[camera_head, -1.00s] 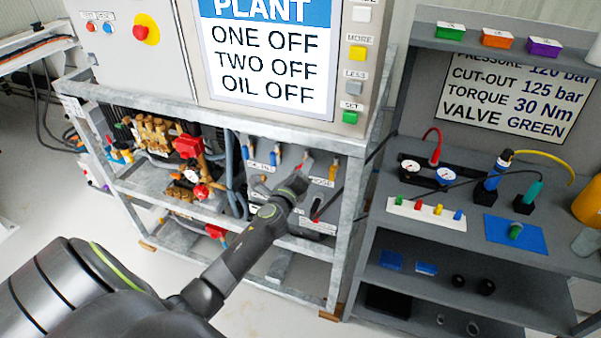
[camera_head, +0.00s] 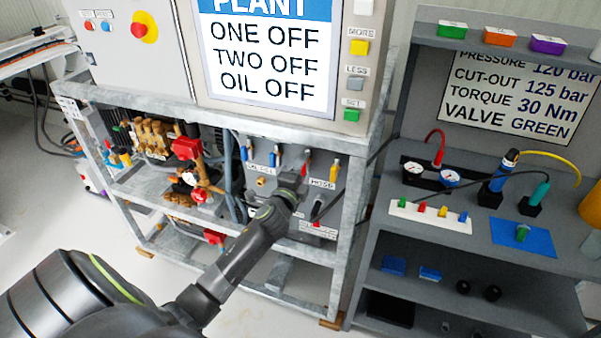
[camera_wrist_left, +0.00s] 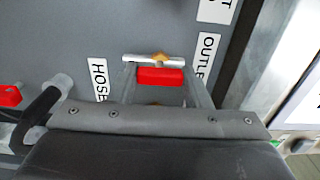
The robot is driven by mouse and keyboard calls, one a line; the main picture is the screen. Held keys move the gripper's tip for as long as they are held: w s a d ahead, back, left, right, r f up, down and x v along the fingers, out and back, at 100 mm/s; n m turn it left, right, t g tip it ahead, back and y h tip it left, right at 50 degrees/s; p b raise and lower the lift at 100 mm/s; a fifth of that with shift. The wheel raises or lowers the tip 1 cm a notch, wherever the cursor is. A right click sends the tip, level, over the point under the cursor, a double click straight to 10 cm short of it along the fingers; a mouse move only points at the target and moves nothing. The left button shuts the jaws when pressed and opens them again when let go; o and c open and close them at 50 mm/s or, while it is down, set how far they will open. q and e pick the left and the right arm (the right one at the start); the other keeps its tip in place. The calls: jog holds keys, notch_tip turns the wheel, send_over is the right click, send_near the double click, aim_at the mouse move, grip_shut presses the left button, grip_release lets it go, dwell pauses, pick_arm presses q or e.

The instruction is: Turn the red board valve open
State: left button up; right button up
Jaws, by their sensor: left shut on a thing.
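The red board valve handle (camera_head: 305,169) is on the grey board, in the row with blue and yellow handles. My left gripper (camera_head: 291,180) reaches the board close beside it and partly covers the board there. In the left wrist view the red handle (camera_wrist_left: 160,76) lies crosswise between the two fingers of my left gripper (camera_wrist_left: 168,88), with a silver bar and brass nut just above it. The fingers are shut on it. My right gripper is not in view.
Blue handles (camera_head: 243,153) and a yellow handle (camera_head: 334,170) are on the same board. A black lever (camera_wrist_left: 42,103) with a red part stands left in the wrist view. The steel frame post (camera_head: 352,225) is to the right, then a grey shelf (camera_head: 425,245).

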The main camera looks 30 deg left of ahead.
pick_arm(q)
jog(key=shift+f, duration=0.1)
dwell(0.4)
jog(key=o, duration=1)
jog(key=b+v, duration=0.1)
jog(key=v, duration=1.6)
jog(key=shift+s+d, duration=0.15)
jog(key=shift+s, duration=0.05)
